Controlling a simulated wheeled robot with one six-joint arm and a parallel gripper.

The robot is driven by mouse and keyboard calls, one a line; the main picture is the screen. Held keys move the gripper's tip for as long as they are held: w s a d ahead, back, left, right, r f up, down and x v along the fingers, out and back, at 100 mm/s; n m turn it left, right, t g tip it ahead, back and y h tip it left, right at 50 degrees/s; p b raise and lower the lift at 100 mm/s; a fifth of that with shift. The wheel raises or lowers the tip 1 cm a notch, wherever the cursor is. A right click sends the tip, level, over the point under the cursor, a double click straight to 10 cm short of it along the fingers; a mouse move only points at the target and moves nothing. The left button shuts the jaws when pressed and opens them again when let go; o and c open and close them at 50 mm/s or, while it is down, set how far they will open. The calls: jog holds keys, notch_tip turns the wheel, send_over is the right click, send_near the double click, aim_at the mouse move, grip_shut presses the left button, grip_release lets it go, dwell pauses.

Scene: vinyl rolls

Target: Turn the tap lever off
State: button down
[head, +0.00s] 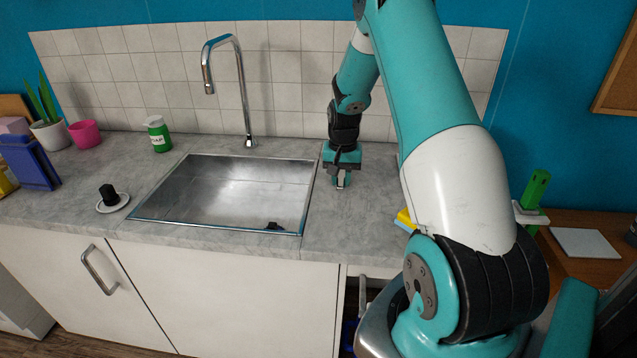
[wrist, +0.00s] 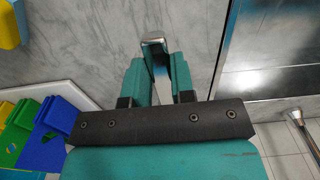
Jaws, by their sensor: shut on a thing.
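The tap's chrome spout (head: 240,85) rises behind the sink; its foot (wrist: 296,120) shows at the right of the wrist view. The metal tap lever (wrist: 153,40) stands on the counter right of the sink, and its end shows between and just beyond my fingers. My gripper (head: 341,172) points down at the counter there; it also shows in the wrist view (wrist: 160,68). Its two fingers are shut on the lever. The fingers and palm hide most of the lever, so its angle is hard to tell.
The sink (head: 235,190) lies left of my gripper, with a small dark thing (head: 275,226) inside. A green soap bottle (head: 158,133) and a black cup (head: 109,194) on a saucer stand farther left. A yellow sponge (head: 405,217) lies near the counter's front. The tiled wall is close behind.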

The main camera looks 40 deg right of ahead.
aim_at(341, 180)
jog(key=shift+d, duration=0.1)
jog(key=c, duration=1)
grip_release()
jog(key=shift+o, duration=0.2)
notch_tip(341, 180, up, 17)
jog(key=b, duration=0.2)
jog(key=shift+r, duration=0.2)
